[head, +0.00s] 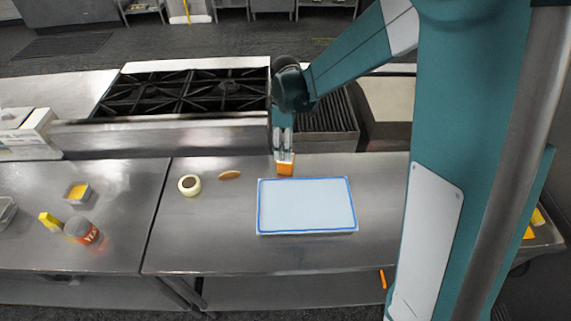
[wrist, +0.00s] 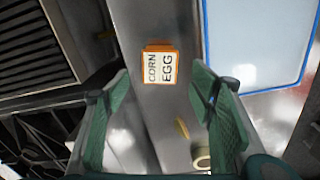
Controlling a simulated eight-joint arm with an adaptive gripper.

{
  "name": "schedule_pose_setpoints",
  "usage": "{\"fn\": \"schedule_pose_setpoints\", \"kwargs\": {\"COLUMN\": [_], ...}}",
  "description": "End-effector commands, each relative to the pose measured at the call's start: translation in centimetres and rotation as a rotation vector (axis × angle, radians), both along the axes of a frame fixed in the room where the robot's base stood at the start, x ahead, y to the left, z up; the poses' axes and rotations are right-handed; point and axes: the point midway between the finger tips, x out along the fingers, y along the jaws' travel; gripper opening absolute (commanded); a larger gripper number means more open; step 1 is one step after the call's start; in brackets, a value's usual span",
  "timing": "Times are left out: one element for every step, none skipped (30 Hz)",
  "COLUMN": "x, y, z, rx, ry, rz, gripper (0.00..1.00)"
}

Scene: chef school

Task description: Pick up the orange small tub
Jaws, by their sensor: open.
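The orange small tub (head: 285,168) stands on the steel counter, just behind the back left part of the blue-edged board. In the wrist view the orange tub (wrist: 161,65) shows a white label reading CORN EGG. My gripper (head: 284,155) hangs down right at the tub in the head view and overlaps its top. In the wrist view my gripper (wrist: 165,105) is open, its two green finger pads wide apart. The tub lies ahead, between the lines of the fingers, and nothing is held. I cannot tell whether a finger touches it.
The blue-edged board (head: 306,206) lies right of and in front of the tub. A tape-like ring (head: 189,185) and a tan oval object (head: 230,175) lie to the left. The stove (head: 185,95) stands behind.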

Motion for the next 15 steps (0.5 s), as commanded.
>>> {"fn": "schedule_pose_setpoints", "kwargs": {"x": [0.0, 0.0, 0.0, 0.0, 0.0, 0.0, 0.0, 0.0, 0.0, 0.0, 0.0, 0.0, 0.0, 0.0, 0.0], "y": [0.0, 0.0, 0.0, 0.0, 0.0, 0.0, 0.0, 0.0, 0.0, 0.0, 0.0, 0.0, 0.0, 0.0, 0.0], "z": [-0.4, -0.7, -1.0, -1.2, -1.3, -1.6, -1.7, -1.8, -1.9, -1.9, -1.9, -1.9, -1.9, -1.9, -1.9], "rx": [0.000, 0.000, 0.000, 0.000, 0.000, 0.000, 0.000, 0.000, 0.000, 0.000, 0.000, 0.000, 0.000, 0.000, 0.000], "ry": [0.000, 0.000, 0.000, 0.000, 0.000, 0.000, 0.000, 0.000, 0.000, 0.000, 0.000, 0.000, 0.000, 0.000, 0.000], "rz": [0.000, 0.000, 0.000, 0.000, 0.000, 0.000, 0.000, 0.000, 0.000, 0.000, 0.000, 0.000, 0.000, 0.000, 0.000], "gripper": [0.55, 0.55, 0.55, 0.55, 0.55, 0.55, 0.55, 0.55, 0.55, 0.55, 0.55, 0.55, 0.55, 0.55, 0.55]}}
